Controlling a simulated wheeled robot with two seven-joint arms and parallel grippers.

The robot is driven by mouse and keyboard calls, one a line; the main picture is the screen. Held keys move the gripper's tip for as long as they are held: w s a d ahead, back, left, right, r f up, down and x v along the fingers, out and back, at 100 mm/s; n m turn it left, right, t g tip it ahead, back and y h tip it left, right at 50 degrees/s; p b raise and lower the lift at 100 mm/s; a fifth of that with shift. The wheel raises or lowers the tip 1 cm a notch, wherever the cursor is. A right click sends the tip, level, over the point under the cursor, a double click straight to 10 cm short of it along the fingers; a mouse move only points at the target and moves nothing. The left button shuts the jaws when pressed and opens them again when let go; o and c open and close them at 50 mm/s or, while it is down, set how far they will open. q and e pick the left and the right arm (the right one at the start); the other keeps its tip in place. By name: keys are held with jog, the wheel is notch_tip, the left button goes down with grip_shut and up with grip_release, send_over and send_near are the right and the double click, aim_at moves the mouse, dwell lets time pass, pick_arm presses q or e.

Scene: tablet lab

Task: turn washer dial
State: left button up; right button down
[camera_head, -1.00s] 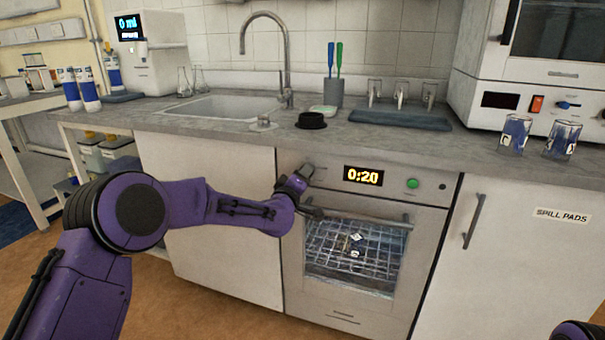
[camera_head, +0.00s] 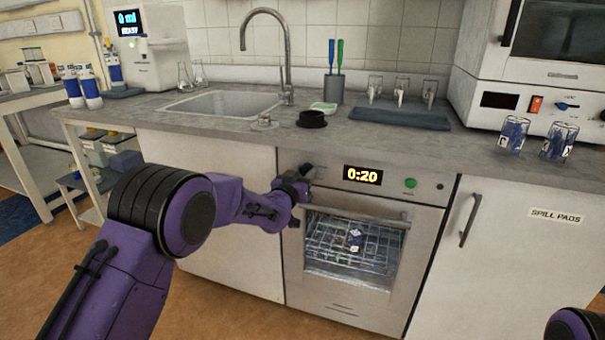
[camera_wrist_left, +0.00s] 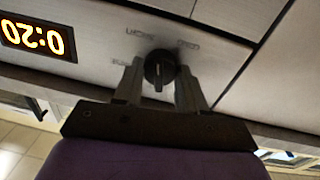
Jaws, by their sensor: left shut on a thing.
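The washer (camera_head: 345,305) is built in under the counter, with its display (camera_head: 362,175) reading 0:20 and a round green button (camera_head: 410,183) beside it. The dial (camera_wrist_left: 159,68) is a black round knob with a pale pointer line, seen in the left wrist view with small printed labels around it. My left gripper (camera_wrist_left: 160,82) is shut on the dial, one finger on each side. In the head view my left gripper (camera_head: 304,176) hides the dial at the left of the washer's panel. My right gripper is out of view.
The washer's door handle (camera_head: 358,216) runs just below the panel. The counter (camera_head: 245,125) above carries a sink (camera_head: 222,104), a black round cup (camera_head: 311,119) and a dark tray (camera_head: 400,119). Open floor lies in front.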

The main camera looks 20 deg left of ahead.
pick_arm(q)
jog(key=m, duration=0.4)
jog(key=shift+m, duration=0.4)
jog(key=shift+m+g, duration=0.3)
jog(key=shift+m, duration=1.8)
jog(key=o, duration=1.1)
jog(key=shift+c, duration=0.2)
